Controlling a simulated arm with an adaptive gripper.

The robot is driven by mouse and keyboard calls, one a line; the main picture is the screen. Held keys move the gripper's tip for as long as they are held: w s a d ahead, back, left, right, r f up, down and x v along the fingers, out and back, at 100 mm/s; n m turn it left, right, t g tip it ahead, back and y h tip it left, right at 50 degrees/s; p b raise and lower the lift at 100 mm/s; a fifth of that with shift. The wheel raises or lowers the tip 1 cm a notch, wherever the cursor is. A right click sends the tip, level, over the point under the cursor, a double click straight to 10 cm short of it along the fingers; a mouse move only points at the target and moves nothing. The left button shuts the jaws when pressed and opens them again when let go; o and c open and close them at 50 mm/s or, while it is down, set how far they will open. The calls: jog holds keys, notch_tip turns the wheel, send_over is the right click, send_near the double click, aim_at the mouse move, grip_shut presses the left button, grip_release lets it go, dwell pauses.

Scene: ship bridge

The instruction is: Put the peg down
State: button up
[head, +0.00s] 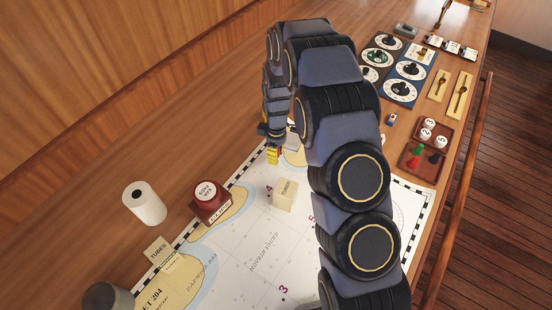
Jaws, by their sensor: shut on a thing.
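My gripper (272,140) points down at the far end of my arm, above the back edge of the chart. It is small in the view and partly covered by its own links. It is shut on a small yellow thing (273,156), which I take to be the peg. The peg's lower end is close to the chart; I cannot tell whether it touches. A dark red tray (408,170) at the right holds green (417,151), black (434,158) and red (413,164) pegs.
The chart (255,262) covers the near desk. On it are a cream block (285,195) and a red stamp-like block (210,202). A white roll (145,204) stands at left. Dials (400,92) and a tray of white pieces (431,136) are at right. A wooden wall is behind.

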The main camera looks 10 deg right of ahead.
jog(key=shift+f, duration=1.6)
jog(key=shift+f, duration=0.15)
jog(key=o, duration=0.7)
notch_tip(320, 180, up, 12)
jog(key=shift+r, duration=0.25)
jog(key=s+r+m, duration=0.6)
jog(key=s+r, duration=0.7)
jog(key=s, duration=0.1)
jog(key=s+r+m, duration=0.1)
jog(key=s+m, duration=0.1)
jog(key=s, duration=0.4)
jog(key=s+r+m+g, duration=0.1)
jog(key=s+m, duration=0.1)
jog(key=s, duration=0.4)
jog(key=s+d+r+m, duration=0.1)
jog(key=s, duration=0.5)
jog(key=shift+r+m+g, duration=0.3)
jog(key=shift+r+m, duration=0.05)
jog(key=shift+m, duration=0.05)
